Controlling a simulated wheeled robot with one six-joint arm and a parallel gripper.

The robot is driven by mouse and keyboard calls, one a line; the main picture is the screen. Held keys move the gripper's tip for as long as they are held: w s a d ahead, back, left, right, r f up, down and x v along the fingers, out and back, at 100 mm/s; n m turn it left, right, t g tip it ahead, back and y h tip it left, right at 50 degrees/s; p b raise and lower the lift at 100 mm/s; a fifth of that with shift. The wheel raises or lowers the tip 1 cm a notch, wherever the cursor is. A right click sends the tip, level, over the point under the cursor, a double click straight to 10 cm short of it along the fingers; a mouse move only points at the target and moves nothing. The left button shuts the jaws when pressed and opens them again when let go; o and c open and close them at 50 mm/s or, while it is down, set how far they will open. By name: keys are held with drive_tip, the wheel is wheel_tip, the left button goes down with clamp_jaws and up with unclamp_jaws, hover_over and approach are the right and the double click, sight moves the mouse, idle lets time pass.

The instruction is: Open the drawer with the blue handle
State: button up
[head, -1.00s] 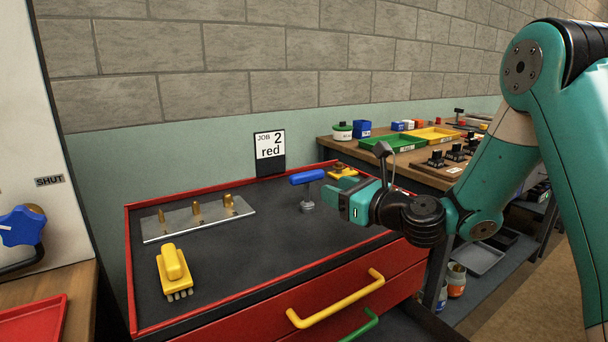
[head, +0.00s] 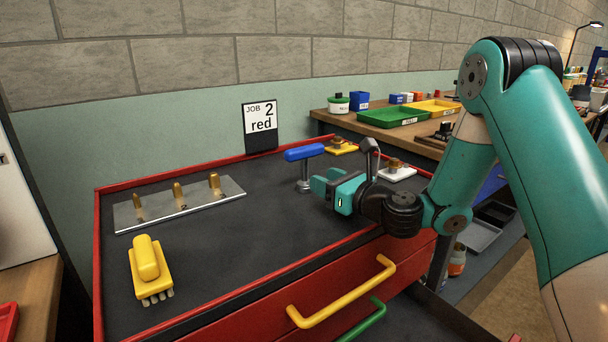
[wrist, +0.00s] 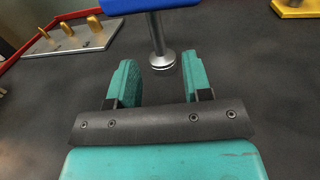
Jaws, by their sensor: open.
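The red cabinet's front shows a drawer with a yellow handle (head: 343,293) and, below it, a green handle (head: 364,322). No drawer with a blue handle is visible; the lower front is cut off by the picture's edge. A blue T-shaped grip (head: 304,152) stands on a metal post on the cabinet's black top; its post also shows in the wrist view (wrist: 157,40). My gripper (head: 326,184) is open and empty above the top, just to the right of the post. In the wrist view its fingers (wrist: 157,76) point towards the post, apart from it.
A wooden bench (head: 330,118) with green (head: 393,117) and yellow trays stands behind right. The top's middle is clear.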

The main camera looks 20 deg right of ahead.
sight(307, 172)
drive_tip(key=p+x, duration=0.2)
drive_tip(key=x, duration=0.4)
drive_tip(key=shift+w+a+r, duration=0.1)
drive_tip(key=shift+w+a, duration=0.1)
drive_tip(key=shift+w, duration=0.1)
clamp_jaws()
